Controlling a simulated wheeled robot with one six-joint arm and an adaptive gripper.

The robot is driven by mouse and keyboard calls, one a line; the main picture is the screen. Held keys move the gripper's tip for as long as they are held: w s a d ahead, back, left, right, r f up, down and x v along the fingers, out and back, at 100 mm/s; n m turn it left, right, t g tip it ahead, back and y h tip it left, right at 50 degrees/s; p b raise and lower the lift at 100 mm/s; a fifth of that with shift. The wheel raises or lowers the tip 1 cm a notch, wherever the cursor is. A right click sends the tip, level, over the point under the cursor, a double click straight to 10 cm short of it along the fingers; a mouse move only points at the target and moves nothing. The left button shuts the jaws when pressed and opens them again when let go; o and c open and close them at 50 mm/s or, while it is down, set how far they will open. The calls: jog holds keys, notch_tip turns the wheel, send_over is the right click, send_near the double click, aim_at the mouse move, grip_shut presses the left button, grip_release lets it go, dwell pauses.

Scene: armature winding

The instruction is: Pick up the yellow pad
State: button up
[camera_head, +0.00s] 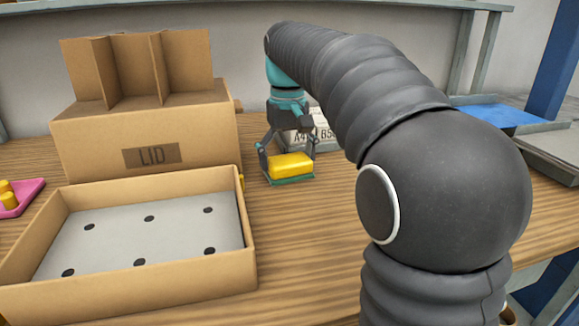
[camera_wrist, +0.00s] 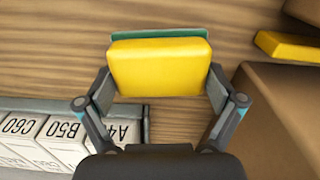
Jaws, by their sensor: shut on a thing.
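The yellow pad (camera_head: 291,166) is between the fingers of my gripper (camera_head: 288,158), over the wooden table to the right of the cardboard boxes. In the wrist view the yellow pad (camera_wrist: 160,68) fills the space between the two fingertips of my gripper (camera_wrist: 160,82), one on each short side. A green edge (camera_wrist: 160,34) shows along its far side, and green also shows under it in the head view. My gripper is shut on the pad. I cannot tell whether the pad is clear of the table.
A cardboard box marked LID (camera_head: 205,148) and an open box with a holed grey insert (camera_head: 180,237) stand left. A pink tray (camera_head: 28,196) holds yellow pieces at far left. A holder with labelled white cartons (camera_wrist: 62,137) is close by. A blue tray (camera_head: 500,116) lies right.

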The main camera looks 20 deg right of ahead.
aim_at(287, 157)
notch_tip(287, 157, up, 10)
jog(key=shift+p, duration=0.7)
